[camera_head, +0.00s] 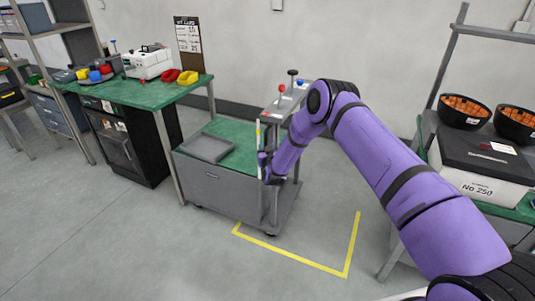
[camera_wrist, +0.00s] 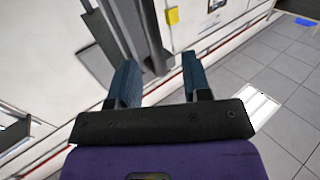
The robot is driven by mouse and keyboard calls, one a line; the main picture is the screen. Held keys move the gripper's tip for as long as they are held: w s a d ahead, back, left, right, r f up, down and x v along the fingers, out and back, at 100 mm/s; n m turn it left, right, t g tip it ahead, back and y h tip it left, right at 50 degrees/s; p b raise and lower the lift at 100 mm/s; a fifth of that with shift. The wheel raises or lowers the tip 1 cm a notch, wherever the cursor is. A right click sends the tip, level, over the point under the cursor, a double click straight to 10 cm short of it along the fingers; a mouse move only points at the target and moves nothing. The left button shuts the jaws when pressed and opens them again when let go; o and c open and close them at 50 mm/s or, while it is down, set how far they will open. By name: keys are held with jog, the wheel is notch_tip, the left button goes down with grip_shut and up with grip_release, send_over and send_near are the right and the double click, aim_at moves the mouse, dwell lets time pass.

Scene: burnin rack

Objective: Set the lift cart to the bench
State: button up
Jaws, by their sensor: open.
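The lift cart (camera_head: 220,190) is a grey box on castors with a green top, standing in the middle of the head view. It is close beside the green-topped bench (camera_head: 150,93) at left; whether they touch is unclear. A grey tray (camera_head: 207,147) lies on the cart's top. At its right end are a grey upright and levers, one with a red knob (camera_head: 281,88) and one with a black knob (camera_head: 292,73). My gripper (camera_head: 265,165) is at the cart's right end, partly hidden by my arm. In the wrist view my gripper (camera_wrist: 158,70) is open, with a dark bar (camera_wrist: 141,30) near its fingers.
A yellow floor outline (camera_head: 300,260) lies right of the cart, around bare floor. At right a table carries a black-and-white box (camera_head: 485,175) and black bowls (camera_head: 463,111) of orange pieces. The bench holds a white device (camera_head: 148,62) and red and yellow bins (camera_head: 187,78).

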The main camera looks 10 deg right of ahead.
jog(key=s, duration=0.3)
jog(key=shift+s+a, duration=0.1)
jog(key=shift+s, duration=0.05)
jog(key=shift+r, duration=0.1)
